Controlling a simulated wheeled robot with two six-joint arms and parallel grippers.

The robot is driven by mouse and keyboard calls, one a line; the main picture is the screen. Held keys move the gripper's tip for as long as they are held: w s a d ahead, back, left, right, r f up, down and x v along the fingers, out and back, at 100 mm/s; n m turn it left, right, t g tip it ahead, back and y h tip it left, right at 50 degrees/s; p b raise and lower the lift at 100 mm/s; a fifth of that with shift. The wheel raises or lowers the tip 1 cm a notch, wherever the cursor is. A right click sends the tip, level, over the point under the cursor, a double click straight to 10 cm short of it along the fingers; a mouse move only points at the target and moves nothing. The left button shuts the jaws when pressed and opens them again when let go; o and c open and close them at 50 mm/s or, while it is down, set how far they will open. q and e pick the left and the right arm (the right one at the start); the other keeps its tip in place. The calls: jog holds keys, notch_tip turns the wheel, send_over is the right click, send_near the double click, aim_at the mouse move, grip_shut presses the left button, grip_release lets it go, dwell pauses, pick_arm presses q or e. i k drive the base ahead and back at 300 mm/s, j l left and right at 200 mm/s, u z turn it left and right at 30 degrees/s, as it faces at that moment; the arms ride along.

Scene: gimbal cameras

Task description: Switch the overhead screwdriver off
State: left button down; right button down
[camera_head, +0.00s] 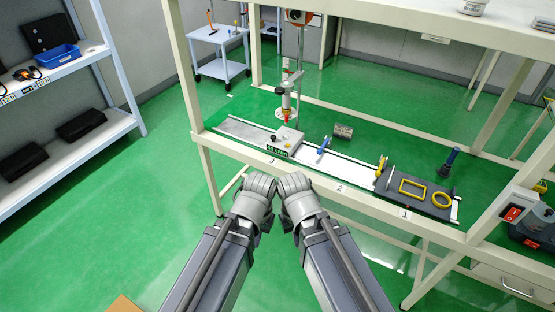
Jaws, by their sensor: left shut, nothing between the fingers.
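My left gripper (262,188) is shut and empty in front of the bench's front edge, apart from the screwdriver. My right gripper (294,186) is close beside it, mostly hidden by its wrist, so its fingers cannot be read.
The bench has a pale front rail (340,188) and a track with a grey device (286,140), a blue-handled tool (323,145) and a dark tray with yellow shapes (446,207). A shelf rack (60,150) stands at left. Green floor between is clear.

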aim_at(512, 214)
jog(key=i+l+z, duration=0.35)
jog(key=i+z, duration=0.25)
jog(key=z, duration=1.55)
